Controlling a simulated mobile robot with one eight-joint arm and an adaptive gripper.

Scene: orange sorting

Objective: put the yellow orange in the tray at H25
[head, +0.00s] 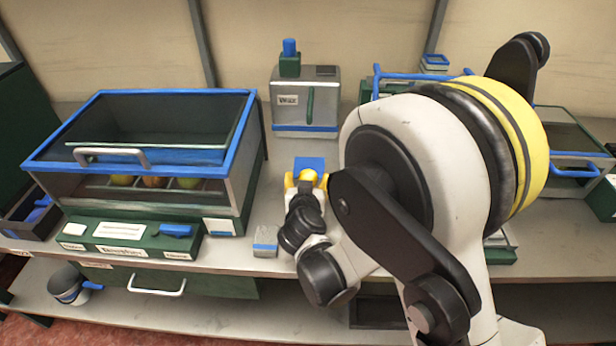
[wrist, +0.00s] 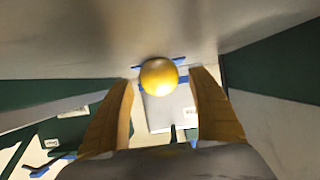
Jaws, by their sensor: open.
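The yellow orange (wrist: 158,77) shows in the wrist view at the tips of my gripper (wrist: 165,80), centred between the two fingers. The fingers are apart, with a gap visible on each side of the fruit. In the head view my gripper (head: 306,179) is over the middle of the bench, in front of a small blue surface (head: 310,163). I cannot clearly separate the orange from the yellow fingers there. A glass-fronted case (head: 236,190) at the left holds several fruits in a divided tray (head: 171,183). I cannot read an H25 label.
A grey boxy device (head: 322,104) with a label stands behind my gripper. A green control panel (head: 120,235) sits before the case. A small grey block (head: 265,241) lies left of my gripper. Blue-framed equipment (head: 571,140) is at the right, partly hidden by my arm.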

